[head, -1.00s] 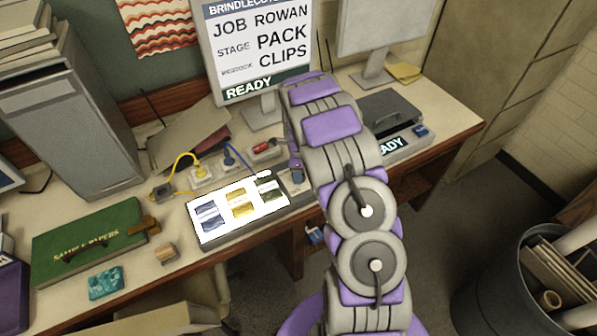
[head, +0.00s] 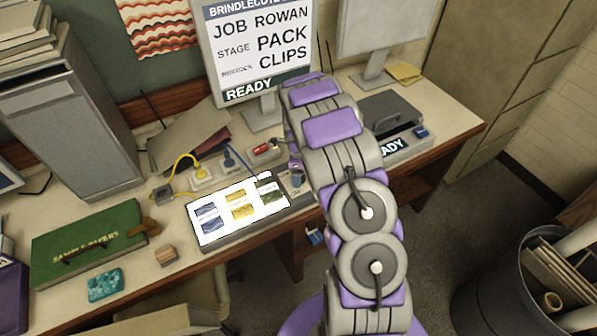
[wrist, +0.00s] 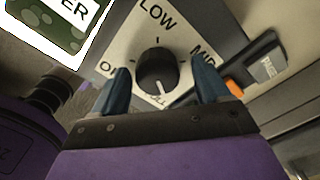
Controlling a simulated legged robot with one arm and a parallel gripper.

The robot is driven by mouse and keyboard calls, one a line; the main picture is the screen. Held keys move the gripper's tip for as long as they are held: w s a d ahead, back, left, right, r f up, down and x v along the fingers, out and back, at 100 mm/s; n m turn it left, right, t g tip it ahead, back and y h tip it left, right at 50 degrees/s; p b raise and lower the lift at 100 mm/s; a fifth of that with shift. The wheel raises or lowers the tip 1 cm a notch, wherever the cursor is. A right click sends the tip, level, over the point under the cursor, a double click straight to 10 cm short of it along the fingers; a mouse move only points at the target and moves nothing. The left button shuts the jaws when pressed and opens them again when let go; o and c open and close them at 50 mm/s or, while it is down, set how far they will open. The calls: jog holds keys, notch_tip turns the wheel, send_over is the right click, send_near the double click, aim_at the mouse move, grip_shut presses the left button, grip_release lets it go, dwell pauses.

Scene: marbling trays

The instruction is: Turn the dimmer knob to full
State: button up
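The black dimmer knob (wrist: 156,72) stands on a pale dial plate (wrist: 120,50) marked OFF, LOW and MID, in the wrist view. Its white pointer line points down, toward a partly hidden label that looks like FULL. My gripper (wrist: 162,88) is open, with one blue-grey finger left of the knob and one right. Both fingers look apart from the knob. In the head view, the light pad (head: 196,230) glows bright white under several coloured samples. My gripper is mostly hidden behind my arm, above the pad's right end.
An orange button (wrist: 233,87) and a grey labelled switch (wrist: 267,68) are right of the knob. A red plug (head: 262,148) and cables lie behind the pad. A grey device (head: 405,145) is to the right.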

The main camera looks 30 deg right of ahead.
notch_tip(320, 180, up, 17)
jog(key=p, duration=0.1)
jog(key=shift+r, duration=0.15)
dwell(0.4)
dwell(0.4)
jog(key=s+a+r+n+b, duration=0.1)
jog(key=s+a+r+n, duration=0.25)
jog(key=s, duration=0.25)
jog(key=s+a+r+n+b, duration=0.1)
jog(key=s+a+r+n, duration=0.2)
jog(key=s+n, duration=0.15)
jog(key=s+a+n+b, duration=0.1)
jog(key=s+a+n, duration=0.2)
jog(key=s, duration=0.7)
jog(key=s+a+n+g+b, duration=0.1)
jog(key=s+a+n, duration=0.2)
jog(key=s+n, duration=0.5)
jog(key=s+a+n+b, duration=0.1)
jog(key=s+a+n, duration=0.3)
jog(key=s, duration=0.7)
jog(key=shift+s+n+g, duration=0.3)
jog(key=shift+n+g, duration=0.1)
jog(key=shift+n, duration=0.7)
jog(key=shift+f, duration=0.1)
dwell(1.1)
